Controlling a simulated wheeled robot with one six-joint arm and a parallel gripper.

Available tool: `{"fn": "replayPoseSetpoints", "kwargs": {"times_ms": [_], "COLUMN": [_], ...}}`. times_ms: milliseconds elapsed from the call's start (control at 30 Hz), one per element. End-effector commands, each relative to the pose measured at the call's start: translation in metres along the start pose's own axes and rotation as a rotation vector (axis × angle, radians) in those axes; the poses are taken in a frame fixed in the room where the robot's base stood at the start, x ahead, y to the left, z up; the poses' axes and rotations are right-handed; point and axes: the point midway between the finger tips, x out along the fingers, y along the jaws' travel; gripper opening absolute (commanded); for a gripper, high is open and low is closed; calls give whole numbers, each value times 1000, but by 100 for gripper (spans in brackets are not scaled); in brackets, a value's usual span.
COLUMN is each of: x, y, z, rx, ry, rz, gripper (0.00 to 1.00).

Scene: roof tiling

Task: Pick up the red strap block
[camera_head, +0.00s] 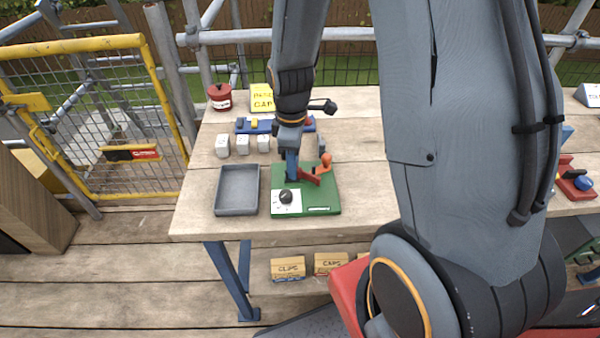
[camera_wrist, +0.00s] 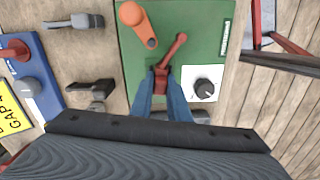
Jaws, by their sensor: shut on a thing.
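A red piece (camera_wrist: 161,80), which I take to be the red strap block, is between my gripper's fingertips (camera_wrist: 162,88) in the wrist view. A thin red arm (camera_wrist: 175,48) runs from it over the green board. In the head view the red piece (camera_head: 311,177) shows just right of my gripper (camera_head: 293,178), low over the green board (camera_head: 325,203). My gripper is shut on it. The fingers hide part of it, and I cannot tell whether it touches the board. An orange knob (camera_head: 326,160) and a black dial on a white plate (camera_head: 286,196) are close by.
An empty grey tray (camera_head: 237,189) lies left of the board. Several small white blocks (camera_head: 242,145) and a blue rack (camera_head: 243,128) are behind. A red tin (camera_head: 219,96) and yellow sign (camera_head: 262,98) stand farther back. A yellow mesh gate (camera_head: 120,118) is left of the table.

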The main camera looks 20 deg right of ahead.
Motion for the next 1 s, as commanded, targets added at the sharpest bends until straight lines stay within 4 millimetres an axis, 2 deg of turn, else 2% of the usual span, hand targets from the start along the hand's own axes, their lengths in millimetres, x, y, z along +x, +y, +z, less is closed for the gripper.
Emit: {"fn": "replayPoseSetpoints", "kwargs": {"times_ms": [267,1000], "x": [-3,-36], "y": [0,0], "z": [0,0], "rx": [0,0], "ry": [0,0], "rz": [0,0], "gripper": [1,1]}}
